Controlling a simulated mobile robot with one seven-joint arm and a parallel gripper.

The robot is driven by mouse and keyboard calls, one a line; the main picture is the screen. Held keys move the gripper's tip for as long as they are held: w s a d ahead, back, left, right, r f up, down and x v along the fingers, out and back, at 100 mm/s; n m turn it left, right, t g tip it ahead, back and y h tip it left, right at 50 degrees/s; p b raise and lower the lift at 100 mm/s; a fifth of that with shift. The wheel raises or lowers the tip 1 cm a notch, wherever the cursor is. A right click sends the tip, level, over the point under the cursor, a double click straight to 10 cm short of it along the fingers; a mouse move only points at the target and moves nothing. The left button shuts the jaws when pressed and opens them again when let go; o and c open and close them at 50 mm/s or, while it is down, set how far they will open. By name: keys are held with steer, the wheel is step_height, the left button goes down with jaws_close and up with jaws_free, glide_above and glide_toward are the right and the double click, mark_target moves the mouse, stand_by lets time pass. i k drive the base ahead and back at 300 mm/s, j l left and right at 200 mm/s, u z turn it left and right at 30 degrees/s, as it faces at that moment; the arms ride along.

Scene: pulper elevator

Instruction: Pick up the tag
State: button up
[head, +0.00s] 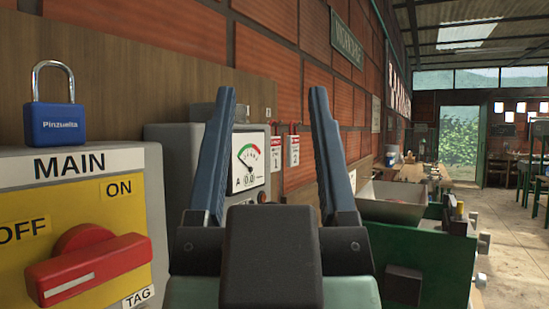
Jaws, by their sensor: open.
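Two red and white tags hang side by side on the brick wall, beyond my gripper.
At left is a yellow MAIN switch panel (40,212) with a red handle (90,262), a TAG label and a blue padlock (55,124) on top. A grey meter box (250,150) stands behind my left finger. Green machinery (430,255) is at right, with open floor beyond.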

mark_target(276, 141)
steer(key=i+l, duration=0.15)
steer(key=l, duration=0.2)
steer(key=i+l, duration=0.15)
steer(key=l, duration=0.2)
steer(key=i+l, duration=0.2)
steer(key=l, duration=0.15)
steer(key=i+l+u, duration=0.15)
steer(key=l+u, duration=0.45)
steer(key=l, duration=0.25)
steer(key=i+l+u, duration=0.1)
steer(key=l+u, duration=0.2)
steer(key=l, duration=0.2)
steer(key=i+j+u, duration=0.2)
steer(key=u, duration=0.15)
steer(key=i+j+u, duration=0.1)
steer(key=i+u, duration=0.15)
steer(key=u, duration=0.15)
